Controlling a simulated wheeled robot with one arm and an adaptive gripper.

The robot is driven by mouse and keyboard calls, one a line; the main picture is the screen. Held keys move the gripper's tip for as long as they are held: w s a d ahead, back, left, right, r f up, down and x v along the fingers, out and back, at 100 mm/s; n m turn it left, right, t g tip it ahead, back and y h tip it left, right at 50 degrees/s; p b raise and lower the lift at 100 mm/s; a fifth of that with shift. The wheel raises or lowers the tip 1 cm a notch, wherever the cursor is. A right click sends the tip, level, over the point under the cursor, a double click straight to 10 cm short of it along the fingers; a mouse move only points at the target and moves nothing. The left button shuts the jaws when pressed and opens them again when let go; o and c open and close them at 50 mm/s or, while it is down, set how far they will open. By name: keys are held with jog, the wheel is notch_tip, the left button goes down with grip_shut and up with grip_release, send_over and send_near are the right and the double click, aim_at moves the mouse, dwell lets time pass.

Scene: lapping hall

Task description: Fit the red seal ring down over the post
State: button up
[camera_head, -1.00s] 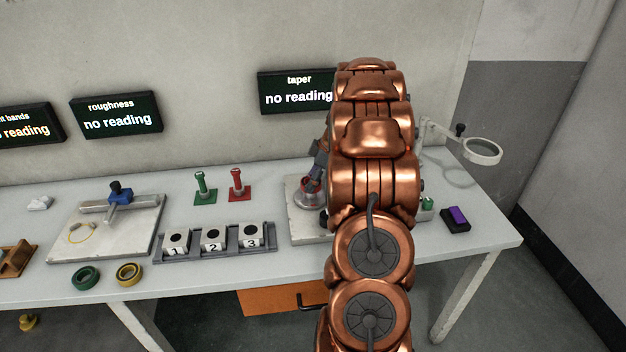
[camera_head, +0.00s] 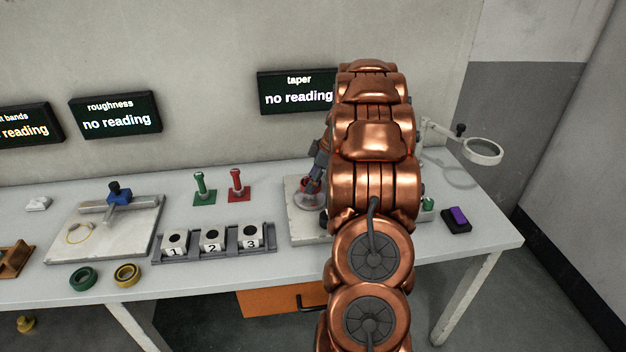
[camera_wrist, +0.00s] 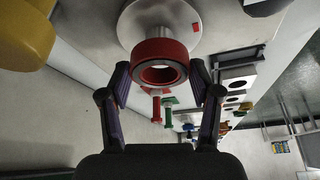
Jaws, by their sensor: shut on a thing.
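The red seal ring (camera_wrist: 160,50) is between the two fingers of my gripper (camera_wrist: 160,78) in the wrist view, gripped at its sides. A silver cylindrical post (camera_wrist: 155,18) on a round metal base (camera_wrist: 192,38) is directly beyond the ring and looks nearly in line with it. I cannot tell whether the ring is around the post or just apart from it. In the head view, the ring (camera_head: 311,187) shows as a small red patch over the metal base (camera_head: 302,201). My arm hides much of the gripper there, and the post is not clear.
A pale plate (camera_head: 298,231) lies under the metal base. Green (camera_head: 200,188) and red (camera_head: 238,186) stands are to its left, with a rack of numbered blocks (camera_head: 212,247) in front of them. A magnifier (camera_head: 483,151) and a purple-topped block (camera_head: 457,219) are on the right.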

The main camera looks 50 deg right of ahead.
jog(key=shift+f+b, duration=0.7)
jog(key=shift+b, duration=0.85)
dwell(1.0)
jog(key=o, duration=1.2)
jog(key=shift+o, duration=0.2)
jog(key=shift+r, duration=0.1)
jog(key=v, duration=1.1)
jog(key=shift+s+r, duration=0.15)
jog(key=shift+r, duration=0.2)
jog(key=shift+d, duration=0.1)
